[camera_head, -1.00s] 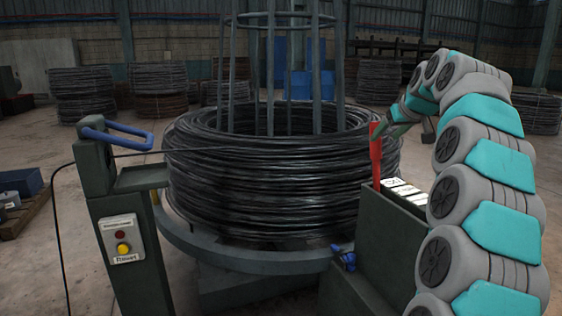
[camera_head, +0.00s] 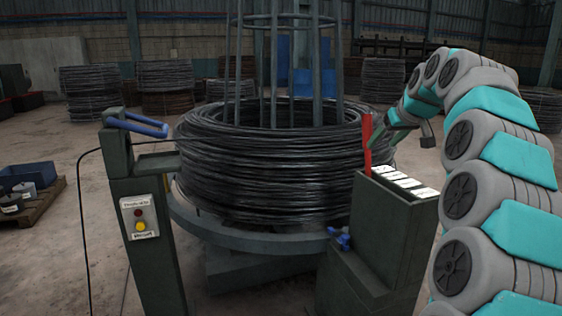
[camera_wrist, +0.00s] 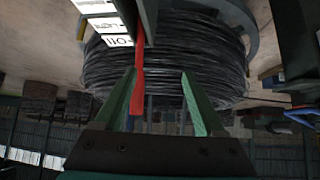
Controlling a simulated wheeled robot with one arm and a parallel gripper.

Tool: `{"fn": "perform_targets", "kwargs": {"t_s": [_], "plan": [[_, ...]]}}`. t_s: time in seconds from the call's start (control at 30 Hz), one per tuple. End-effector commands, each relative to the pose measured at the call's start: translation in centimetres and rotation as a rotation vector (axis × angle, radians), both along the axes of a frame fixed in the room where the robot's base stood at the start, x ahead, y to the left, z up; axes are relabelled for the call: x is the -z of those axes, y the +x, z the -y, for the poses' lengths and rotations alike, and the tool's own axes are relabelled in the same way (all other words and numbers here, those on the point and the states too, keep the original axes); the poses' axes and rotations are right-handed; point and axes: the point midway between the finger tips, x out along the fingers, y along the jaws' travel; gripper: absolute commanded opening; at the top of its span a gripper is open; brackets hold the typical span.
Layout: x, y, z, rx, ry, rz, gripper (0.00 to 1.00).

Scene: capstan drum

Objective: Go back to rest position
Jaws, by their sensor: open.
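My gripper (camera_head: 412,133) is at the end of my raised grey and teal arm in the head view, right of the red lever (camera_head: 367,146). The lever stands upright at the left edge of a dark green cabinet (camera_head: 395,215) with white labels (camera_head: 405,181) on top.
A large black wire coil (camera_head: 270,165) sits on the round drum base (camera_head: 240,237) behind the cabinet. A post with a blue handle (camera_head: 137,124) and a button box (camera_head: 140,218) stands left. A blue tap (camera_head: 341,238) juts from the cabinet's left side.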

Motion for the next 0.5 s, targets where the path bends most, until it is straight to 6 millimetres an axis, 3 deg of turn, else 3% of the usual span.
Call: {"fn": "perform_targets", "kwargs": {"t_s": [0.27, 0.37, 0.5], "plan": [[2.2, -3.6, -3.8, -0.034, 0.024, -0.091, 0.72], [3.5, -5.8, -5.7, -0.049, 0.029, -0.141, 0.72], [6.3, -10.5, -8.8, -0.067, 0.034, -0.243, 0.72]]}}
